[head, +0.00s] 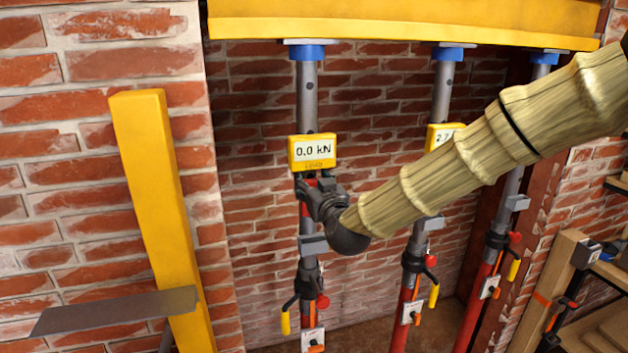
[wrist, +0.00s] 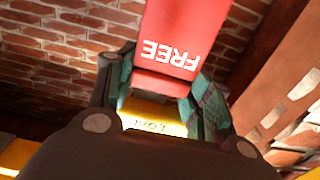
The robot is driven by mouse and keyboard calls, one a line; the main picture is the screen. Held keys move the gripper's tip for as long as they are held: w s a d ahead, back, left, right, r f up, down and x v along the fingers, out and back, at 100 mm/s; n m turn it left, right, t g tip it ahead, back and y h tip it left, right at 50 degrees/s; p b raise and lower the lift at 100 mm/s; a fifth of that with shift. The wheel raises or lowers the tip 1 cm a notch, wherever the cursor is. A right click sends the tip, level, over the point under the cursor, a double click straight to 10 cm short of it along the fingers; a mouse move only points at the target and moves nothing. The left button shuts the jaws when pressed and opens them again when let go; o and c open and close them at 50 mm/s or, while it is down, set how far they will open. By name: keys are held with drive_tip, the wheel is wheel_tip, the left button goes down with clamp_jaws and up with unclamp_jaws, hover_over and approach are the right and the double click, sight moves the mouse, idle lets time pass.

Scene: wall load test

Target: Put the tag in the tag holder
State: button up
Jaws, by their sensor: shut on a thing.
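My gripper (head: 318,190) is shut on a red tag (wrist: 180,45) with the white word FREE, upside down in the wrist view. The teal finger pads (wrist: 162,92) lie on both sides of the tag's end. In the head view the gripper is at the left steel prop (head: 308,100), just below its yellow load display (head: 312,152), which reads 0.0 kN. Only small bits of red show there; the rest of the tag is hidden. A grey block (head: 313,244) sits on this prop below the gripper. I cannot tell whether it is the tag holder.
A middle prop (head: 440,95) with a partly hidden display and a right prop (head: 517,185) stand under the yellow beam (head: 400,22). A yellow post (head: 160,200) and a grey plate (head: 115,312) are at left. Shelving (head: 590,325) stands at right.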

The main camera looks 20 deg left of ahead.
drive_tip(key=shift+f+b, duration=1)
drive_tip(key=shift+f, duration=1.7)
drive_tip(key=shift+s+d+b, duration=0.1)
drive_tip(key=shift+s+b, duration=0.05)
drive_tip(key=shift+b, duration=0.35)
drive_tip(key=shift+f+b, duration=2)
drive_tip(key=shift+f, duration=0.25)
idle(0.7)
drive_tip(key=o, duration=1.1)
drive_tip(key=shift+c, duration=0.2)
drive_tip(key=shift+o, duration=0.3)
drive_tip(key=o, duration=0.5)
drive_tip(key=shift+r, duration=0.1)
